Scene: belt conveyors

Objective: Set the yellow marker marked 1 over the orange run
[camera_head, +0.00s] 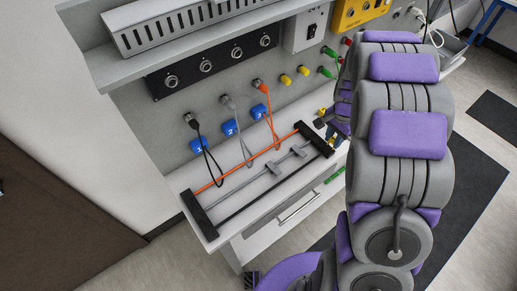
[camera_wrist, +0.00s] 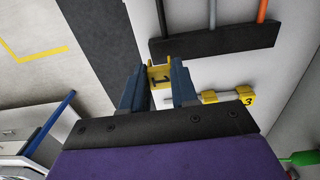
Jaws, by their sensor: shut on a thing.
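My gripper (camera_wrist: 160,88) has blue fingers shut on the yellow marker marked 1 (camera_wrist: 159,76), which appears notched between the fingertips. In the head view my gripper (camera_head: 338,134) is beside the right end of the rack, largely hidden by my arm. The orange run (camera_head: 245,162) is the rearmost of the rack's rods in the head view, between two black end blocks. Its end also shows in the wrist view (camera_wrist: 262,10), at one black end block (camera_wrist: 215,40). The held marker is apart from the orange run, near the block's other end.
A grey run (camera_head: 250,182) with small grey pieces and a black run (camera_head: 264,196) lie parallel to it. A yellow marker marked 3 (camera_wrist: 245,98) sits on a pale holder near my gripper. Hanging cables with blue tags (camera_head: 229,128) come down near the orange run.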

